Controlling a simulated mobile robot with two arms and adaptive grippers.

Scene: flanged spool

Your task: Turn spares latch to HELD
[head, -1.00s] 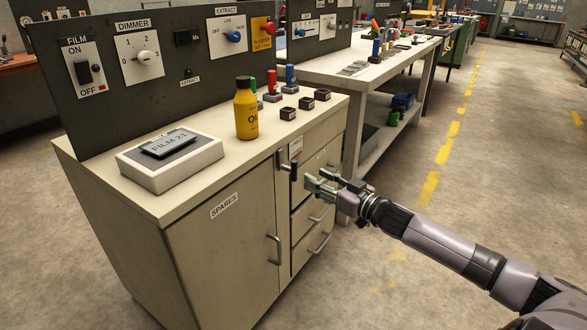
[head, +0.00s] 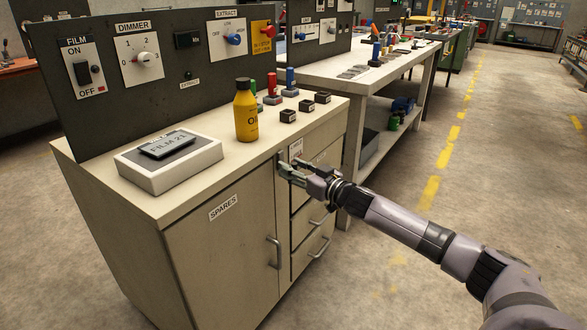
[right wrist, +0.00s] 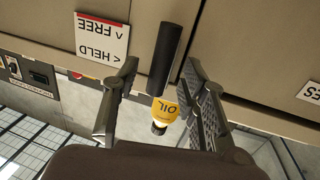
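The spares latch's dark cylindrical handle (right wrist: 165,58) shows in the right wrist view, between the two fingers of my right gripper (right wrist: 161,66). The fingers are apart, with a gap on each side of the handle. In the head view my right gripper (head: 290,168) is at the latch, by the top right corner of the SPARES door (head: 222,245), and hides the handle. A white label (right wrist: 102,38) reading HELD and FREE with arrows shows upside down beside the handle; it is small in the head view (head: 295,148). My left gripper is not in view.
A yellow oil bottle (head: 246,112) stands on the cabinet top above the latch. A FILM 21 box (head: 170,165) sits to its left. Drawers with bar handles (head: 319,221) are below and right of my gripper. The floor (head: 400,260) to the right is open.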

